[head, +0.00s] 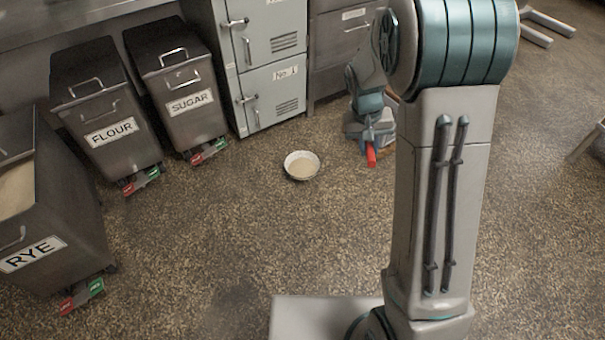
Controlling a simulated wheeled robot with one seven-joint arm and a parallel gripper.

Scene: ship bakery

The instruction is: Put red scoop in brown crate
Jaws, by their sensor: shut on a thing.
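The red scoop (371,155) shows as a small red piece below my gripper (369,138). My gripper is shut on it, pointing down near the floor in front of the grey cabinets. The rest of the scoop is hidden by the gripper. A small brown edge (388,151) shows just right of the scoop, mostly hidden by my arm. I cannot tell whether it is the brown crate; no crate shows clearly elsewhere. I cannot tell whether the scoop touches anything below it.
A white bowl (302,175) with pale contents stands on the floor left of my gripper. Wheeled bins for rye (60,235), flour (135,150) and sugar (190,125) stand at left. Grey lockers (270,75) line the back.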

